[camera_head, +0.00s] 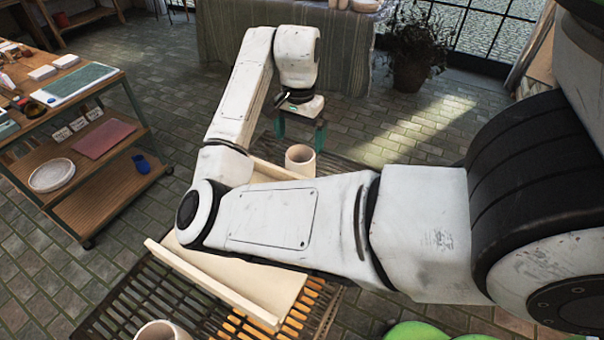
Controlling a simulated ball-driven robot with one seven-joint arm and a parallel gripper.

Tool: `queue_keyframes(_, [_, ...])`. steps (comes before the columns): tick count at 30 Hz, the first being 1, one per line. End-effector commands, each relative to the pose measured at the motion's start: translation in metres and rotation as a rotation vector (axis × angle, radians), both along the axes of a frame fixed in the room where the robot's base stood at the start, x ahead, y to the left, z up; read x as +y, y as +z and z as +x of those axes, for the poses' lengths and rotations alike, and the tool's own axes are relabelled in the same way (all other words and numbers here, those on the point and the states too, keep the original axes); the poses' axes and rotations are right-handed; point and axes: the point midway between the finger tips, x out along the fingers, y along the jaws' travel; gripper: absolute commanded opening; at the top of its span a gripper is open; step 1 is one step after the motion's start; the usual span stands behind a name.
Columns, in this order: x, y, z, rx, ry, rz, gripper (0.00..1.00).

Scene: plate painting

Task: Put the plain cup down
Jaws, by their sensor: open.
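A plain cream cup (299,162) stands upright just beyond my forearm; its base is partly hidden. My gripper (300,136) is open, with its teal fingers pointing down. In the picture the fingers are above and to either side of the cup's rim; I cannot tell whether they touch it. A second pale cup (162,331) shows at the bottom edge, cut off by the frame. I see no marks on either cup.
A pale tray with raised edges (262,280) lies on a dark slatted table, partly hidden under my arm. A wooden cart (108,190) with a white dish (52,175) stands at left. A draped table (345,60) and potted plant (410,62) are behind.

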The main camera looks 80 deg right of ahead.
Motion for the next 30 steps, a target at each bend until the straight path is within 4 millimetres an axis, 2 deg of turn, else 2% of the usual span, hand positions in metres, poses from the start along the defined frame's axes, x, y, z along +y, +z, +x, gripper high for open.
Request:
queue_keyframes(3, [0.0, -0.022, -0.001, 0.006, 0.001, 0.0, 1.0])
queue_keyframes(13, [0.002, -0.046, -0.001, 0.001, 0.0, 0.002, 1.0])
queue_keyframes(21, [0.003, -0.083, -0.002, 0.001, 0.0, 0.002, 1.0])
queue_keyframes(30, [0.003, -0.09, -0.002, 0.0, -0.002, 0.001, 1.0])
